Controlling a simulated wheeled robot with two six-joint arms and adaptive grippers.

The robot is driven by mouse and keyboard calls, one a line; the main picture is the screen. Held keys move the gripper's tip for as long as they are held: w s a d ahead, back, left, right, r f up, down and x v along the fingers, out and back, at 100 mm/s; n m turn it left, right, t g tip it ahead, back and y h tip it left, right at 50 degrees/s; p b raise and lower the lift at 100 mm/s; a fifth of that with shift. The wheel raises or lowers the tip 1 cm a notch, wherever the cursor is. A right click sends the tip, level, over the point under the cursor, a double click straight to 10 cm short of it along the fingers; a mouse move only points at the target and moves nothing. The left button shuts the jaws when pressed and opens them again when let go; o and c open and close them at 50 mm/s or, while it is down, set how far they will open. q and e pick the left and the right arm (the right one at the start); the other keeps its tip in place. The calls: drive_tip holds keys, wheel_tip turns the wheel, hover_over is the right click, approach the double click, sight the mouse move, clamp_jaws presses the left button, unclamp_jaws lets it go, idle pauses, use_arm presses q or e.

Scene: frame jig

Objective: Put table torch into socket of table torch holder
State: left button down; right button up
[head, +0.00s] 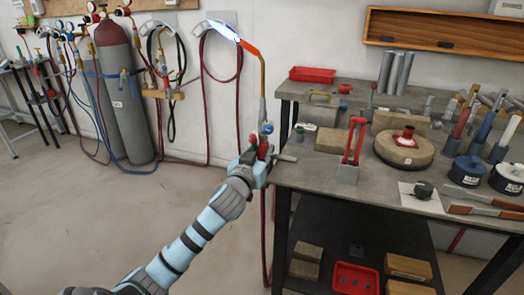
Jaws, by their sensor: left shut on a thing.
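My left gripper (262,160) is shut on the table torch (262,95) and holds it upright at the left edge of the workbench. The torch has a brass neck bending left to an orange-red tip, with a blue-white flame coming from it. Blue and red knobs show low on its body, and a red hose hangs below. The jaws partly hide its lower body. A red two-pronged stand on a grey block (347,173) stands on the bench to the right of the gripper. It looks like the table torch holder; its socket is not clear. My right gripper is not in view.
The workbench (310,180) carries a round brick turntable (404,150), a red tray (312,74), metal tubes and several tools. Its lower shelf holds bricks and a red bin (355,278). Gas cylinders (122,90) and hoses stand by the left wall. The floor at left is clear.

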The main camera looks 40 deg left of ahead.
use_arm(q)
drive_tip(key=shift+f, duration=0.25)
idle(0.3)
drive_tip(key=shift+f+b, duration=0.25)
drive_tip(key=shift+b, duration=0.1)
drive_tip(key=c, duration=1.2)
unclamp_jaws()
drive_tip(key=shift+f, duration=0.1)
drive_tip(key=v, duration=1.2)
